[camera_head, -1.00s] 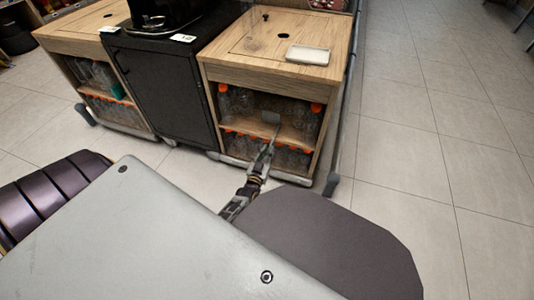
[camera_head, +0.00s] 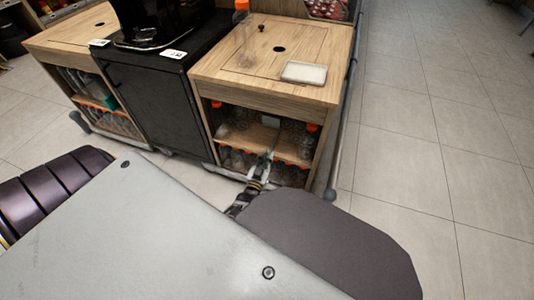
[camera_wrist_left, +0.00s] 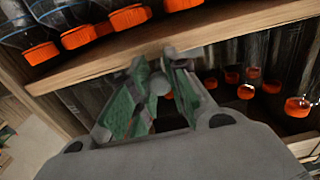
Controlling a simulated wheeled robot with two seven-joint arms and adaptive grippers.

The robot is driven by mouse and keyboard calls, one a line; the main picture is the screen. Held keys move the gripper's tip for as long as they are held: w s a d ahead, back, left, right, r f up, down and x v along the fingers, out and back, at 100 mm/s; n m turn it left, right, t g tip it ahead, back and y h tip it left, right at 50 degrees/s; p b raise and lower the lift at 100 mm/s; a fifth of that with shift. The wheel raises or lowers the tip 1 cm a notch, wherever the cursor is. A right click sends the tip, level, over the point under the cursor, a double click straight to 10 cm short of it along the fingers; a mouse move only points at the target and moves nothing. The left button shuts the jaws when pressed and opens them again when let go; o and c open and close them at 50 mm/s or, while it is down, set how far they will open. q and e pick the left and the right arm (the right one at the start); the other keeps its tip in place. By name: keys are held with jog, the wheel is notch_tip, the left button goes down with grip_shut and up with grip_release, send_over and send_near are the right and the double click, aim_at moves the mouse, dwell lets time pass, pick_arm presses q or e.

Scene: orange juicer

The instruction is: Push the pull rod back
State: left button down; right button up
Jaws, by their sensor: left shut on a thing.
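My left gripper (camera_head: 266,158) reaches to the front of the wooden cabinet (camera_head: 262,92), at the edge of its middle shelf. In the left wrist view its green-padded fingers (camera_wrist_left: 156,88) close around a small grey round piece (camera_wrist_left: 159,86), which I take to be the end of the pull rod. It sits just below the shelf's front edge (camera_wrist_left: 120,62). Most of the rod is hidden by the fingers and the shelf. My right gripper is not in view.
Clear bottles with orange caps (camera_head: 229,124) fill both shelf levels. A pale tray (camera_head: 303,72) and a bottle (camera_head: 243,40) stand on the cabinet top. A black cabinet (camera_head: 160,100) adjoins on the left. Tiled floor (camera_head: 420,150) is clear on the right.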

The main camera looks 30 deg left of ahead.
pick_arm(q)
jog(key=shift+s, duration=0.1)
jog(key=c, duration=1.3)
grip_release()
jog(key=v, duration=1.2)
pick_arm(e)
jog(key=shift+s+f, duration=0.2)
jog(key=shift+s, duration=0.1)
